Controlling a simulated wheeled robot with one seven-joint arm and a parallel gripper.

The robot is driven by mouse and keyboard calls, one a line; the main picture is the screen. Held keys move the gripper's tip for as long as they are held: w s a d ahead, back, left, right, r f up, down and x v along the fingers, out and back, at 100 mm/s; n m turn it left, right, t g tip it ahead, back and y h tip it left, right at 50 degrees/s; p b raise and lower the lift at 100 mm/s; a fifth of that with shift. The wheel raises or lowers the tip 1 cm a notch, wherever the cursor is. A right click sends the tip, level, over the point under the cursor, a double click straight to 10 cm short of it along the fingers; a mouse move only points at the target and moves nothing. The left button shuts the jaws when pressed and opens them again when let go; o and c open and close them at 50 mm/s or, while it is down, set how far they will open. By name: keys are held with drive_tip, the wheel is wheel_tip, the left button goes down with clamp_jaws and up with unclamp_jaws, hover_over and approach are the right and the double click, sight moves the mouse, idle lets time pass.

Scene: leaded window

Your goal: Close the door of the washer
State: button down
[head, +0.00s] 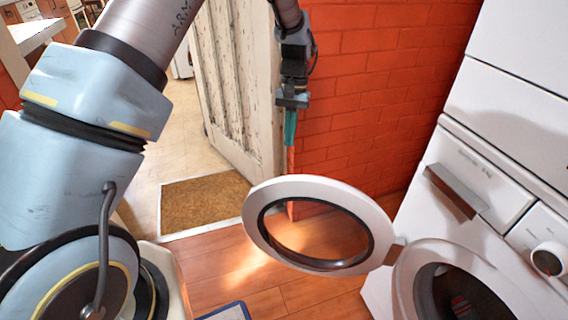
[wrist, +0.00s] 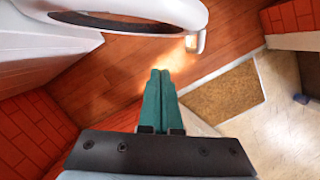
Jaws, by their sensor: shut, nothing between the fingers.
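The washer (head: 408,215) is white and stands at the right in the head view. Its round door (head: 262,228) is a white ring with a dark inner rim, swung wide open to the left of the drum opening (head: 455,290). In the wrist view the door (wrist: 165,10) crosses the top left, with the white washer body (wrist: 30,60) at the left edge. My gripper (head: 290,143) has teal fingers, pressed together and empty. It points down behind the door's upper edge in the head view, and its fingertips (wrist: 159,72) are apart from the door in the wrist view.
A red brick wall (head: 365,80) stands behind my gripper. A worn white room door (head: 238,80) stands open at the back. A brown doormat (head: 203,200) lies on the floor by the doorway. A blue-edged object (head: 228,312) lies at the bottom. Wooden floor (head: 310,290) around the washer door is clear.

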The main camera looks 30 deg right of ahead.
drive_tip(key=s+a+f, duration=0.4)
drive_tip(key=f, duration=0.5)
drive_tip(key=shift+s+a+p, duration=0.15)
drive_tip(key=shift+s+p, duration=0.2)
drive_tip(key=shift+p, duration=0.05)
drive_tip(key=shift+s, duration=0.1)
